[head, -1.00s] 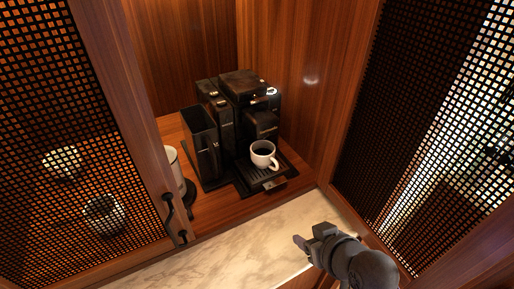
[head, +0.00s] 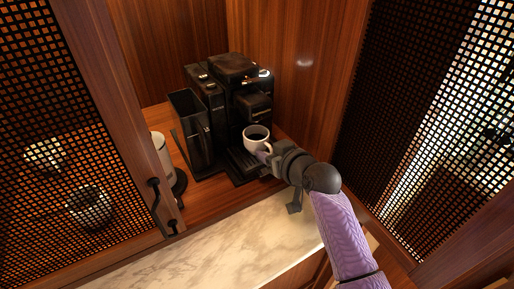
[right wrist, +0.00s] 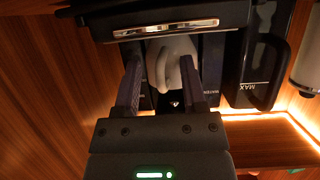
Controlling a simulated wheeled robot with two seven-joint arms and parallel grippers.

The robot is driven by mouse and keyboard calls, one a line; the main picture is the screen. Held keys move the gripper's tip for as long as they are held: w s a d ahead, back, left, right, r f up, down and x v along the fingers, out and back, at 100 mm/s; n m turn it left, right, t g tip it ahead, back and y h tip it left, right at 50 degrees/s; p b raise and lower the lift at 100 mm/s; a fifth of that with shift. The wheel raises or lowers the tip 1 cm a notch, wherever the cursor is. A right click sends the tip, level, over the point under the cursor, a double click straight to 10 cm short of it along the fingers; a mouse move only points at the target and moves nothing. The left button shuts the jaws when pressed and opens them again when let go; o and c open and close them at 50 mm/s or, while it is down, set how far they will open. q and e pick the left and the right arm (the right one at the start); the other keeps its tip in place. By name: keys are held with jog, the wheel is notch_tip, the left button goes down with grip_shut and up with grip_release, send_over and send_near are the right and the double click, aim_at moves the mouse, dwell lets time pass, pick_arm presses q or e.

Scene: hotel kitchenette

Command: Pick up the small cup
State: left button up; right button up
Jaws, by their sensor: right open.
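The small white cup (head: 256,137) with dark liquid stands upright on the drip tray of the black coffee machine (head: 235,85). My right gripper (head: 266,156) is at the front right of the cup, by its handle. In the right wrist view, the open fingers of the gripper (right wrist: 158,88) point at the cup (right wrist: 172,60), with its handle between them. I cannot tell whether a finger touches it. The far part of the cup is hidden in the wrist view. My left gripper is not in view.
A black container with a handle (head: 189,130) stands left of the machine, and a white cylinder (head: 162,155) farther left. Wooden cabinet walls close in behind and right. A mesh door (head: 75,130) stands at the left. The marble counter (head: 215,243) in front is clear.

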grip_shut()
dwell(1.4)
